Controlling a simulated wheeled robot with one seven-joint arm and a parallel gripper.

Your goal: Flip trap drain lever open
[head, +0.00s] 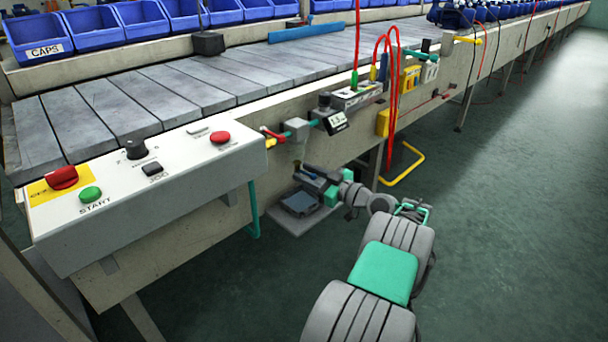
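My gripper (306,178) is at the end of my arm, low in front of the line's side rail, just below a small fitting group. That group has a grey block (297,135), a teal pipe piece and a red lever (272,133) with a yellow part beside it. A dim brownish piece (298,163) hangs under the grey block, close above the gripper's fingers; it may be the trap. I cannot make out a drain lever for certain; the gripper may hide it. The fingers are too small and dark to tell whether they are open or touching anything.
A blue-grey tray (300,203) sits on a pale plate under the gripper. A control box (150,190) with red and green buttons juts out at left. A gauge (335,122), red hoses (393,95) and a yellow floor bracket (405,165) are to the right. Floor at right is clear.

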